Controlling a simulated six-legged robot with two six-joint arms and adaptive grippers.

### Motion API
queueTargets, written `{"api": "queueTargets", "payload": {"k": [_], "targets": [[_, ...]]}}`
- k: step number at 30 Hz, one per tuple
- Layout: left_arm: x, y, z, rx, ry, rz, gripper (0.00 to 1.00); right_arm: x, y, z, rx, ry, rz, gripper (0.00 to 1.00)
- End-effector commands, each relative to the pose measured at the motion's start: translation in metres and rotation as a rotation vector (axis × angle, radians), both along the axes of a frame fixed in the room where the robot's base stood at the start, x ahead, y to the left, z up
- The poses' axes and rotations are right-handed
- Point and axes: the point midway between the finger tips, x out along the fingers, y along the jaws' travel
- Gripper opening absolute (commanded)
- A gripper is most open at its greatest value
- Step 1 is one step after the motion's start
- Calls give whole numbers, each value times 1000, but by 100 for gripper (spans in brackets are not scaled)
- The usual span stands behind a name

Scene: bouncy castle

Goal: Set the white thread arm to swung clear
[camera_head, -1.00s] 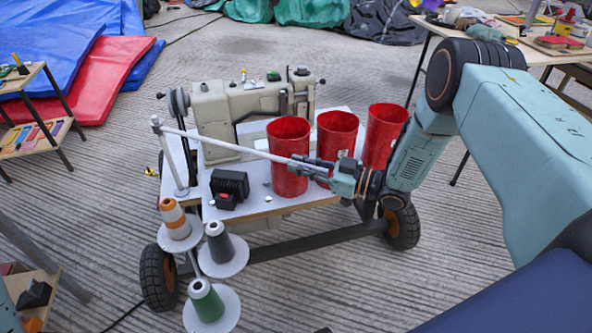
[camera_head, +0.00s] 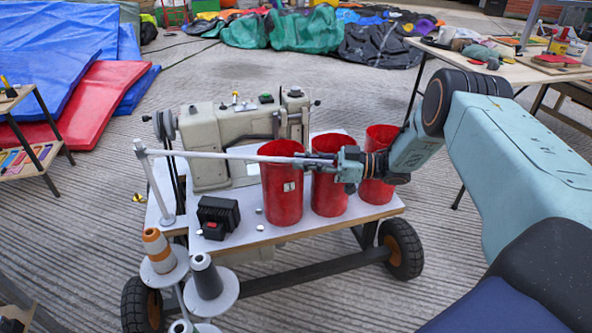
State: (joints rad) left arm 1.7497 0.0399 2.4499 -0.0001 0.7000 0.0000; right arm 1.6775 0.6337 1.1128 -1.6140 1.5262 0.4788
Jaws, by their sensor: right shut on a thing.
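The white thread arm (camera_head: 215,154) is a thin rod at the top of an upright white post (camera_head: 154,186) at the cart's left. It runs almost level to the right, in front of the sewing machine (camera_head: 225,135) and across the upper part of the left red cup (camera_head: 283,195). My right gripper (camera_head: 318,161) is shut on the rod's free end, in front of the middle red cup's upper part. The fingers partly hide the rod's tip. I cannot tell whether the gripper touches the cup. My left gripper is out of view.
The wheeled cart's white top (camera_head: 245,237) also holds a right red cup (camera_head: 381,140) and a black box (camera_head: 218,214). Thread cones, including a grey one (camera_head: 205,277), stand at front left. A cluttered table (camera_head: 520,70) is at back right.

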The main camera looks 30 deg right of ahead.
Motion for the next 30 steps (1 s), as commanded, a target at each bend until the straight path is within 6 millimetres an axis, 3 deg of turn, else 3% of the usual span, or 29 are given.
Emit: {"api": "queueTargets", "payload": {"k": [9, 22, 23, 30], "targets": [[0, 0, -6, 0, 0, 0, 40, -3, -12, -2, -2, 5, 12, 0], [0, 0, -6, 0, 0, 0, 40, -4, -13, -1, -2, 4, 14, 0], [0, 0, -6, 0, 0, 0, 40, -3, -13, -1, -1, 3, 14, 14], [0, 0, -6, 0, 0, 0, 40, -2, -13, -1, -2, 3, 16, 34]]}}
